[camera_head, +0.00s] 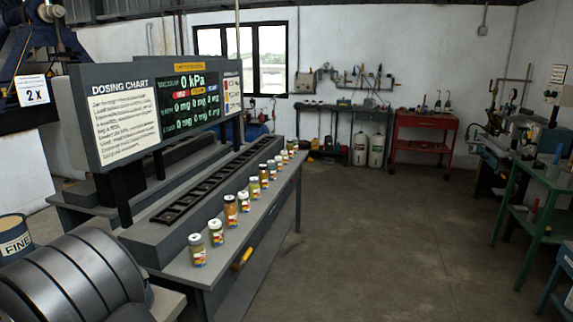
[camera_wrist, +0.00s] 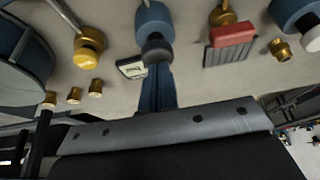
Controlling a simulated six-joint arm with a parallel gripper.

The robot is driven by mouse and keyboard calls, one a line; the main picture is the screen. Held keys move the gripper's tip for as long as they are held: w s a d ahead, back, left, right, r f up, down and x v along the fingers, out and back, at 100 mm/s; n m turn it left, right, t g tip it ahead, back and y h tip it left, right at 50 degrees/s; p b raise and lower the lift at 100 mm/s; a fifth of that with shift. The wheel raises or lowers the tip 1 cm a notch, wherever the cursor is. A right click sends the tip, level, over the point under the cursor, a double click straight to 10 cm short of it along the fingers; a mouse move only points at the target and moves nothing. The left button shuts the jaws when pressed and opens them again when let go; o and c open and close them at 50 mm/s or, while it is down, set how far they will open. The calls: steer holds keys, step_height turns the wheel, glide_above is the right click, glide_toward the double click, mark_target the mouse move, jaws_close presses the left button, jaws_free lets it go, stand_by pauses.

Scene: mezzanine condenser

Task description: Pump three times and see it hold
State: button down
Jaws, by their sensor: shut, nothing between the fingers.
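The dark display board (camera_head: 157,103) shows "0 kPa" in large figures on its screen (camera_head: 187,103), with rows of mg readings below. I cannot single out a pump for certain in either view.
A grey bench (camera_head: 255,215) carries a slotted rack (camera_head: 215,185) and a row of small jars (camera_head: 231,210). A large grey ribbed drum (camera_head: 75,275) fills the lower left. A red cart (camera_head: 424,135) and green bench (camera_head: 540,200) stand beyond. The middle floor is clear.

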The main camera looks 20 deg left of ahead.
steer(key=shift+r, duration=1.95)
steer(key=shift+f, duration=0.1)
steer(key=shift+f, duration=1.45)
